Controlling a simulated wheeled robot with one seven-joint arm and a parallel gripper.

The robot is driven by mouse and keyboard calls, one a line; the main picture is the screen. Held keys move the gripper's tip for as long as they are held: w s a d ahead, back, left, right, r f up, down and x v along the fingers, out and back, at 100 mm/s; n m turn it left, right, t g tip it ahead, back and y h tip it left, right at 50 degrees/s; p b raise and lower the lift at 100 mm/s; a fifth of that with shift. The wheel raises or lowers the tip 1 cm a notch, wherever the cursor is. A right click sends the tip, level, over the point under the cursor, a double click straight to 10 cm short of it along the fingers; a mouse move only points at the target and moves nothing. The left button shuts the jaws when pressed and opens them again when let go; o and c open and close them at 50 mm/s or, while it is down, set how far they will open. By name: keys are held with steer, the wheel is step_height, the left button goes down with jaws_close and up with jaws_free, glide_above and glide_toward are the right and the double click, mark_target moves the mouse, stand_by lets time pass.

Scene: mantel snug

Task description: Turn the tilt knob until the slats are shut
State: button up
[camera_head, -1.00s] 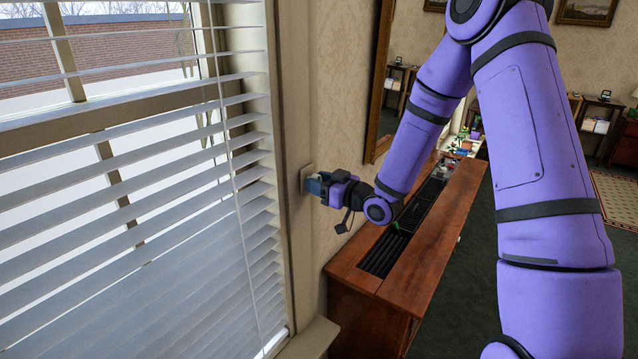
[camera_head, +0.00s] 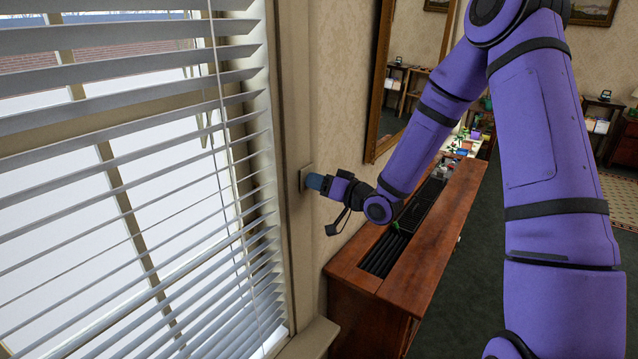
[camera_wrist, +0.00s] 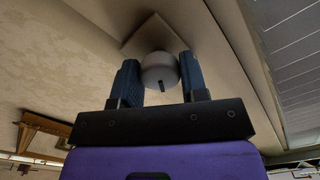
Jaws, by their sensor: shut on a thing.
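The tilt knob (camera_wrist: 159,71) is a pale round knob with a dark mark, on a square wall plate (camera_wrist: 165,33), in the wrist view. My gripper (camera_wrist: 160,80) has its two blue fingers on either side of the knob, shut on it. In the head view my gripper (camera_head: 315,182) meets the wall plate (camera_head: 305,177) beside the window frame, and its fingers hide the knob. The blind's slats (camera_head: 130,185) fill the left of the head view. They are tilted partly open, with clear gaps showing the white outdoors and a brick wall.
A wooden cabinet (camera_head: 360,275) with a dark slotted top stands under my forearm. A gilt-framed mirror (camera_head: 385,115) hangs on the wall above it. The window sill (camera_head: 312,338) juts out at the bottom. Dark carpet lies open to the right.

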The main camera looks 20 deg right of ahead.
steer(key=m, duration=0.7)
stand_by(0.6)
steer(key=o, duration=0.9)
steer(key=v, duration=1.1)
steer(key=shift+w, duration=0.1)
